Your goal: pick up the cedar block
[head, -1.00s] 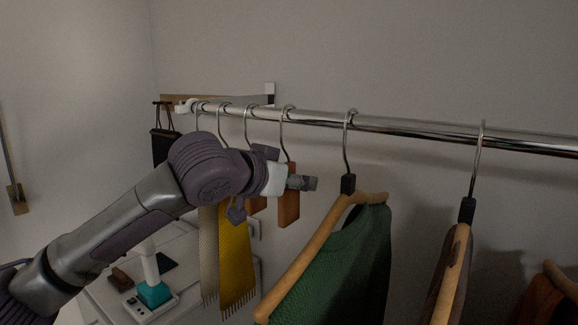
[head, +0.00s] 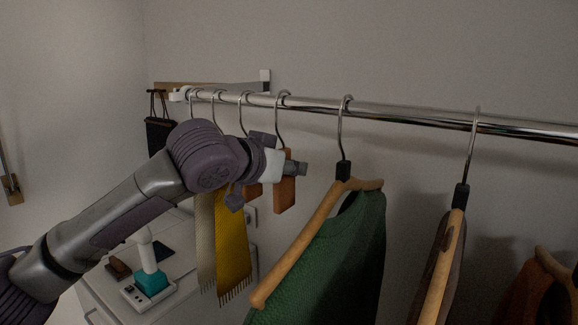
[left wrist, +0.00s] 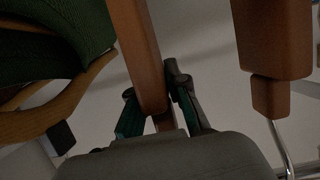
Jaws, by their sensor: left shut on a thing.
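A reddish-brown cedar block (head: 285,194) hangs by a wire hook from the metal rail. My left gripper (head: 290,167) is at its upper part, and the gripper partly hides the block. In the left wrist view the block (left wrist: 139,45) passes between the two fingers of my left gripper (left wrist: 155,92), which are shut on it. A second similar block (head: 253,191) hangs just behind to the left, mostly hidden by my arm. It also shows apart from the fingers, at the right of the left wrist view (left wrist: 272,35). My right gripper is not in view.
The rail (head: 400,113) runs across the view. A green sweater (head: 335,250) on a wooden hanger (head: 300,250) hangs close to the right. A yellow scarf (head: 233,245) hangs to the left. A white cabinet (head: 190,262) with small items stands below.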

